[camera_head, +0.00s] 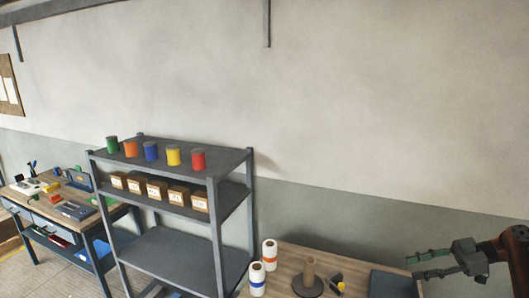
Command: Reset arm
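My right gripper (413,267) is at the lower right, its arm coming in from the right edge. Its two greenish fingers point left with a gap between them, so it looks open. I see nothing between the fingers. It shows in front of the right part of the wooden table (338,265), near a dark flat panel (391,284); I cannot tell its height above them. My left gripper and arm are not in view.
A dark metal shelf (172,248) carries several coloured cans and labelled boxes. A cluttered workbench (67,238) stands left.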

